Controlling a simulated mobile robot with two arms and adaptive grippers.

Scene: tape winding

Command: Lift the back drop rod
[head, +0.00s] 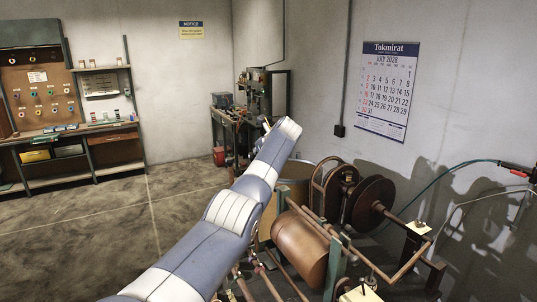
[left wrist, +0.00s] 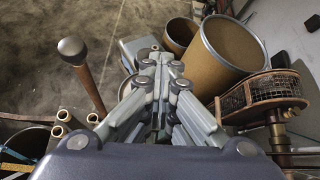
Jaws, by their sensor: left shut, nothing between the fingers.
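The winding machine stands at the lower right of the head view, with a large brown roller (head: 299,248) and long brown rods (head: 408,262) in a frame. I cannot tell which rod is the back drop rod. My left arm crosses in front and hides part of the machine. My left gripper's fingers are not clearly visible in the head view. In the left wrist view my left gripper (left wrist: 158,60) is shut and empty. A lever with a round knob (left wrist: 72,48) and brown shaft stands left of the fingers, apart from them. My right gripper is out of view.
Fibre drums (left wrist: 236,48) stand beyond the fingers, and a mesh-guarded wheel (left wrist: 268,92) is at their right. A dark reel (head: 372,204) sits at the machine's back. A workbench (head: 75,135) is at the far left; the floor between is clear.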

